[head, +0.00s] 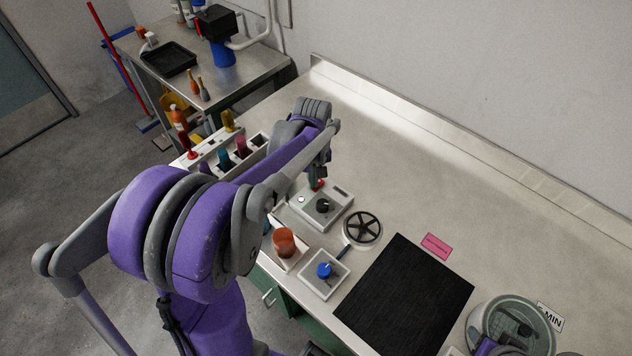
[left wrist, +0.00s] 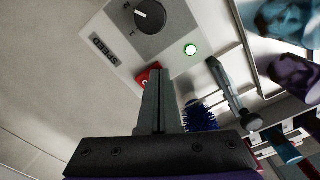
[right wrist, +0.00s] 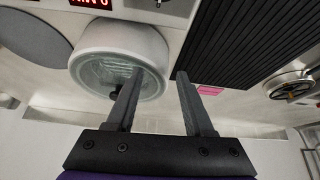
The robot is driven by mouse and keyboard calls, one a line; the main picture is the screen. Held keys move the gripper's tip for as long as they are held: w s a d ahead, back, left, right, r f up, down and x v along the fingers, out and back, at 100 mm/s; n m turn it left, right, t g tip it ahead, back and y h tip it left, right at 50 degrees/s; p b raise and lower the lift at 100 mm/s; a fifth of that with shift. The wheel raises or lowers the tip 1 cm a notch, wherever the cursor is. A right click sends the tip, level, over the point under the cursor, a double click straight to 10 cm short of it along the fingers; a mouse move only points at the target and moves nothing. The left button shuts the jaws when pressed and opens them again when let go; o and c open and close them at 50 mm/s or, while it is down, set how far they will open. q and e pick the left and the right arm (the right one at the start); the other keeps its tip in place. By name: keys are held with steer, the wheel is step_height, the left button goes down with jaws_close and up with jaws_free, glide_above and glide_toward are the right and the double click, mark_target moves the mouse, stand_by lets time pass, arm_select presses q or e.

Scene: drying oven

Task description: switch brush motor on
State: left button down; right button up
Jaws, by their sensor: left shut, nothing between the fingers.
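In the left wrist view, the dial (left wrist: 150,16), the glowing lamp (left wrist: 190,49) and the red switch (left wrist: 148,75) show above my fingers. My left gripper (left wrist: 156,76) is shut and empty, its tips at the red switch and partly covering it. I cannot tell whether they press it. My right gripper (right wrist: 157,85) is open and empty, near a round glass-lidded device (right wrist: 120,60).
A black spoked wheel (head: 362,228), a tray with a blue knob (head: 324,270) and a black ribbed mat (head: 408,298) lie right of the box. A rack of coloured brushes (head: 233,157) stands to its left. A pink label (head: 436,246) lies behind the mat. The bench's rear is clear.

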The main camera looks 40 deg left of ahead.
arm_select(q)
steer(key=shift+w+r+p, duration=0.2)
steer(key=shift+r+p, duration=0.3)
steer(key=shift+r, duration=0.55)
step_height(320, 180, up, 2)
steer(key=shift+s+r+p, duration=0.1)
steer(key=shift+p, duration=0.4)
steer(key=shift+r+p, duration=0.55)
steer(key=shift+r, duration=0.7)
arm_select(e)
steer(key=shift+w+d+r, duration=0.1)
steer(key=shift+w+r, duration=0.25)
steer(key=shift+r, duration=0.35)
steer(key=shift+w+a+r, duration=0.1)
steer(key=shift+w+r, duration=0.2)
steer(key=shift+r, duration=0.35)
steer(key=shift+w+d+r, duration=0.1)
steer(key=shift+w+r, duration=0.25)
steer(key=shift+r, duration=0.35)
arm_select(q)
steer(key=shift+d, duration=0.1)
